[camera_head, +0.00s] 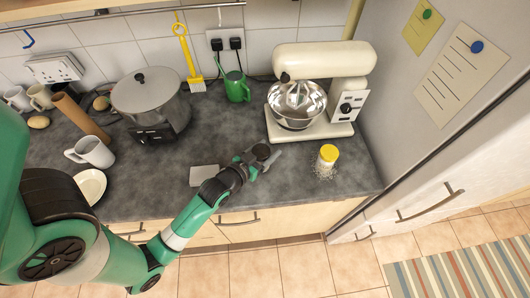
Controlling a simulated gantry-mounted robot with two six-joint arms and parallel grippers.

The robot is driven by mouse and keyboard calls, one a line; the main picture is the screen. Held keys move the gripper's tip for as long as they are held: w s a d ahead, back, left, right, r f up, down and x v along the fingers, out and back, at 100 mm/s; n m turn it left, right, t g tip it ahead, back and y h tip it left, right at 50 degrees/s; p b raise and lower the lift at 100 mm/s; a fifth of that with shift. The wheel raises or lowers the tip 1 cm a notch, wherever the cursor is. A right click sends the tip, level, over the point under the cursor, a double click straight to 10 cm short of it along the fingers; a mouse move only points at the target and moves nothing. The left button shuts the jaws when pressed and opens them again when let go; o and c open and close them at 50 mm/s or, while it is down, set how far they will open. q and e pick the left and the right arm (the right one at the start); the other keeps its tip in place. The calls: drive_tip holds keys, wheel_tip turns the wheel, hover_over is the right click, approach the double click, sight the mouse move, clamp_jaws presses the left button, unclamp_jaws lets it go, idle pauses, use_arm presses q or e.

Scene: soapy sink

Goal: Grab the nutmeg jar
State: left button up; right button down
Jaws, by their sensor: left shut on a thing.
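My left gripper (258,160) is over the front part of the dark countertop, left of the stand mixer's base. It is shut on a small jar with a dark round top (261,151), which may be the nutmeg jar; no label can be read. The gripper hides much of the jar's body. I cannot tell whether the jar still touches the counter. A shaker with a yellow lid (328,153) stands to the right, with white grains around its foot. My right gripper is not in view.
A cream stand mixer (325,62) with a metal bowl stands behind the gripper. A flat grey item (204,175) lies beside the arm.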

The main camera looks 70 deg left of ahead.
sight(262, 157)
use_arm(q)
drive_tip(key=shift+r, duration=0.5)
drive_tip(key=s+d+r, duration=0.1)
drive_tip(key=r, duration=0.1)
drive_tip(key=s+d+r+p, duration=0.1)
drive_tip(key=r, duration=0.2)
drive_tip(key=s+d+r+p, duration=0.1)
drive_tip(key=r, duration=0.1)
drive_tip(key=shift+d+r, duration=0.3)
drive_tip(key=shift+r, duration=0.05)
drive_tip(key=shift+s+d+r, duration=0.3)
drive_tip(key=shift+s+d, duration=0.2)
drive_tip(key=shift+d, duration=0.1)
drive_tip(key=shift+s+d+r, duration=0.25)
drive_tip(key=shift+s+d, duration=0.2)
drive_tip(key=shift+d, duration=0.1)
drive_tip(key=s+d+r+p, duration=0.1)
drive_tip(key=d, duration=0.1)
drive_tip(key=s+d+r+p, duration=0.1)
drive_tip(key=s+p, duration=0.1)
drive_tip(key=shift+s+d+r+p, duration=0.25)
drive_tip(key=shift+d+r+p, duration=0.05)
drive_tip(key=shift+d, duration=0.05)
drive_tip(key=shift+s+d+r+p, duration=0.2)
drive_tip(key=shift+s+d+p, duration=0.1)
drive_tip(key=shift+s+d, duration=0.2)
